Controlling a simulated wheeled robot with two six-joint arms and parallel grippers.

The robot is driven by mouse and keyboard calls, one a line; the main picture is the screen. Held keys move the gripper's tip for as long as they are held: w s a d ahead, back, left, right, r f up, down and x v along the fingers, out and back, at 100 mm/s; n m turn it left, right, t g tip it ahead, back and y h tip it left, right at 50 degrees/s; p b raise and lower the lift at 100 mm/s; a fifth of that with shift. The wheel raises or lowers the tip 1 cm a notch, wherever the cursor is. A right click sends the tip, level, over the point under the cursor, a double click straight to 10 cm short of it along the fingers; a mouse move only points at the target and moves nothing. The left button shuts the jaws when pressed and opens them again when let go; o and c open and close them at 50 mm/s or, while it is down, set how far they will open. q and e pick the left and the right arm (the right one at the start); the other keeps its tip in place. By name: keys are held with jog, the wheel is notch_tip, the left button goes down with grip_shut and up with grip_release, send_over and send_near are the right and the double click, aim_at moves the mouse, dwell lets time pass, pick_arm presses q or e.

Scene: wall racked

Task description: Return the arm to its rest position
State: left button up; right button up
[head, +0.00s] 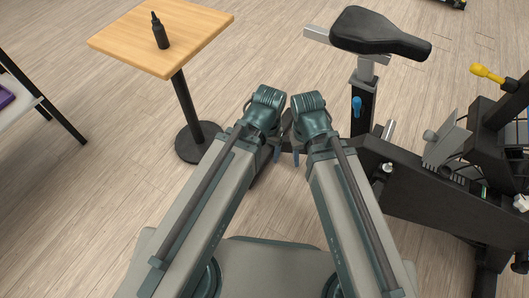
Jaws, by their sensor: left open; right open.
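My two arms reach forward from the bottom of the head view, side by side, and bend down at their wrists. My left gripper (273,155) hangs below the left wrist, mostly hidden behind the arm. My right gripper (297,157) hangs just to its right, also mostly hidden.
A small wooden table (190,30) with a black bottle (159,31) stands ahead left on a round base. An exercise bike (430,190) with a black saddle (380,33) stands close on the right. A white table (15,90) is at the left edge. Open floor lies front left.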

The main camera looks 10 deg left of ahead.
pick_arm(q)
jog(key=shift+s+r+m+y, duration=0.1)
jog(key=shift+s+m+y, duration=0.2)
jog(key=shift+m+y, duration=0.15)
notch_tip(320, 180, up, 26)
jog(key=p, duration=2.6)
jog(key=shift+r+p, duration=0.25)
jog(key=shift+p, duration=0.05)
